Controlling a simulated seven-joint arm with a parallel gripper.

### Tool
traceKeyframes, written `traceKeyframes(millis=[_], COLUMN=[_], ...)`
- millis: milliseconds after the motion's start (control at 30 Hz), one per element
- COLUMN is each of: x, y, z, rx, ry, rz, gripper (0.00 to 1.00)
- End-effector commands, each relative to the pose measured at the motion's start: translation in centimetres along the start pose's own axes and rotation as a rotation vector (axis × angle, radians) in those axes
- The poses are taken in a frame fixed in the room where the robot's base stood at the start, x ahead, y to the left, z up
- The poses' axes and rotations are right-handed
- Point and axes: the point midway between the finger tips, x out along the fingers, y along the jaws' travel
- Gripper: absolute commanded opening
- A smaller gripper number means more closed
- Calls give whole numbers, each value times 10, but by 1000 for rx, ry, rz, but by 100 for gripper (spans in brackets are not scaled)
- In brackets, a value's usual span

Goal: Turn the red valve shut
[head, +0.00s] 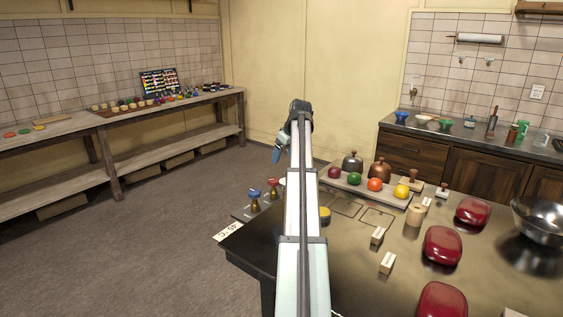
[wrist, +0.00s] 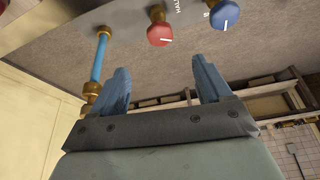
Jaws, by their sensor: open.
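The red valve (head: 272,183) is a small red knob on a brass stem at the left end of the dark table. In the wrist view the red valve (wrist: 159,32) shows a white line on its top and lies beyond the fingertips, between their directions. A blue valve (head: 254,193) stands beside it; it also shows in the wrist view (wrist: 225,14). My gripper (head: 276,157) is above and apart from the valves. Its blue fingers (wrist: 161,65) are spread with nothing between them.
A blue pipe (wrist: 97,60) with brass ends is left of the red valve in the wrist view. A tray (head: 366,189) of coloured balls, several small blocks and red lidded containers (head: 442,246) occupy the table to the right. My arm hides part of the table's middle.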

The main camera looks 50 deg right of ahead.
Motion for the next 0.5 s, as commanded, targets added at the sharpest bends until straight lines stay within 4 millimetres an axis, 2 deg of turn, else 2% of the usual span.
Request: traceKeyframes(millis=[500], x=[-6], y=[4], z=[3], rx=[5], ry=[-1], rz=[1], gripper=[77])
